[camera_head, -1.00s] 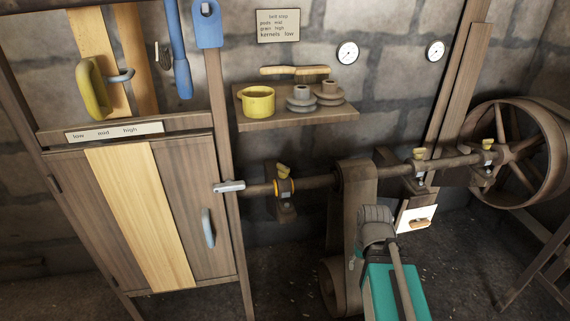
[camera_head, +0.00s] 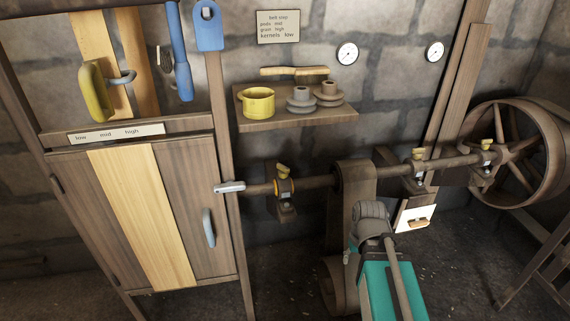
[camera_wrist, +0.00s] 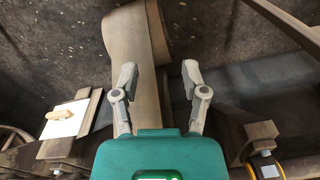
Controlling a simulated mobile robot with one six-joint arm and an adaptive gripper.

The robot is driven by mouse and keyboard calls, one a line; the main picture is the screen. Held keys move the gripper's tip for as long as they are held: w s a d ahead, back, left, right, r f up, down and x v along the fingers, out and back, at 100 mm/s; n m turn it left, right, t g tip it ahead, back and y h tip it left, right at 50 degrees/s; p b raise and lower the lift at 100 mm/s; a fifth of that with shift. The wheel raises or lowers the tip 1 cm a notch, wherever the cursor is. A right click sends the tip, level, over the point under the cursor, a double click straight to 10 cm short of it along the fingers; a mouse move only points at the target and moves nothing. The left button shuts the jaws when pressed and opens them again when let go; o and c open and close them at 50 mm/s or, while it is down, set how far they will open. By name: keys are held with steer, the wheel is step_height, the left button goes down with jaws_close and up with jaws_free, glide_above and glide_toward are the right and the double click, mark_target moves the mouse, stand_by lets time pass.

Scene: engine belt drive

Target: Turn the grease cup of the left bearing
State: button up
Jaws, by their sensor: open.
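The left bearing (camera_head: 287,208) sits on the horizontal shaft, left of the belt, with an orange-yellow ring around its collar. Its yellow grease cup (camera_head: 283,169) stands on top, tilted. In the wrist view a part of this bearing with a yellow rim (camera_wrist: 266,169) shows at the lower right edge; the cup cannot be made out there. My gripper (camera_wrist: 159,74) is open and empty in the wrist view, its two grey fingers apart over the brown belt (camera_wrist: 140,45). It is off to one side of the bearing, not touching it. In the head view its fingers are hidden.
The shaft (camera_head: 318,182) carries two more bearings with yellow cups (camera_head: 418,154) to the right, near a large wheel (camera_head: 515,155). A shelf (camera_head: 298,118) with a yellow pot hangs above.

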steer(key=w+a+r+n+t+y+p, duration=0.3)
steer(key=w+a+r+n+p, duration=0.3)
steer(key=w+r+p, duration=0.4)
steer(key=n+t+y+p, duration=0.3)
steer(key=p, duration=0.5)
glide_toward(283, 166)
steer(key=w+d+v, duration=0.1)
steer(key=v, duration=0.3)
steer(key=shift+s+a+r, duration=0.1)
steer(key=shift+s+a, duration=0.05)
steer(key=shift+s, duration=0.15)
steer(key=b+x, duration=0.9)
steer(key=x, duration=0.4)
steer(key=shift+a+f+b, duration=0.25)
steer(key=shift+a+b, duration=0.1)
steer(key=shift+a, duration=0.05)
jaws_close()
